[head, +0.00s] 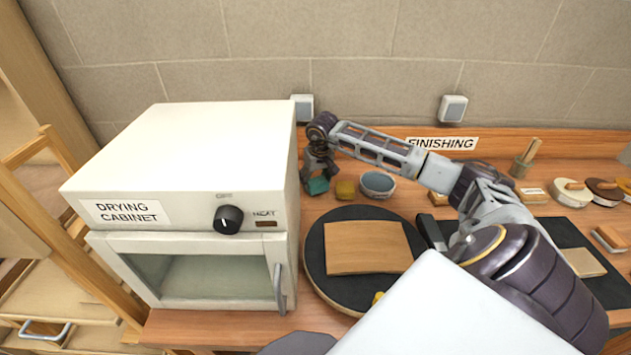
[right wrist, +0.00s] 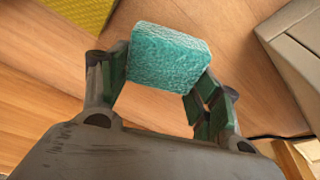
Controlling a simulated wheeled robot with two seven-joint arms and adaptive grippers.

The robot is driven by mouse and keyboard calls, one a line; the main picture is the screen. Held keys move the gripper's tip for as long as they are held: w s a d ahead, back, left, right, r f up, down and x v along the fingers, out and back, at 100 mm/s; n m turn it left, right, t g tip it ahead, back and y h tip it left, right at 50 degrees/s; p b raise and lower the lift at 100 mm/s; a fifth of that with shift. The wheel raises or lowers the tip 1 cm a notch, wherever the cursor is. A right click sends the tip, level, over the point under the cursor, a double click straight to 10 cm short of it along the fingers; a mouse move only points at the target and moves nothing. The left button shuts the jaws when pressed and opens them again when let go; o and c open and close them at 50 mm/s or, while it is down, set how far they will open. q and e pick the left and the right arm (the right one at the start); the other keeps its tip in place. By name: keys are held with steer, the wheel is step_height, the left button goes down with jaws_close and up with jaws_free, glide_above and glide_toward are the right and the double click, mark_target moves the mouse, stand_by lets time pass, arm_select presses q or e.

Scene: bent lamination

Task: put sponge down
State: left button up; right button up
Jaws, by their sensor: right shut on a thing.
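A teal sponge (head: 317,186) is between the fingers of my right gripper (head: 319,170), at the back of the wooden bench beside the drying cabinet. In the right wrist view the sponge (right wrist: 170,57) is gripped between the two green-padded fingers. The bench top is close beneath it; I cannot tell whether the sponge touches it. My left gripper is not in view.
The white drying cabinet (head: 190,170) stands close on the left. A round dark board (head: 318,262) bearing a wooden sheet (head: 366,248) lies in front.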

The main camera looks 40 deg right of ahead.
mark_target(319, 184)
steer(key=shift+f, duration=0.55)
steer(key=shift+f, duration=0.1)
steer(key=o, duration=1)
steer(key=shift+o, duration=0.2)
steer(key=v, duration=1.2)
steer(key=shift+b, duration=0.4)
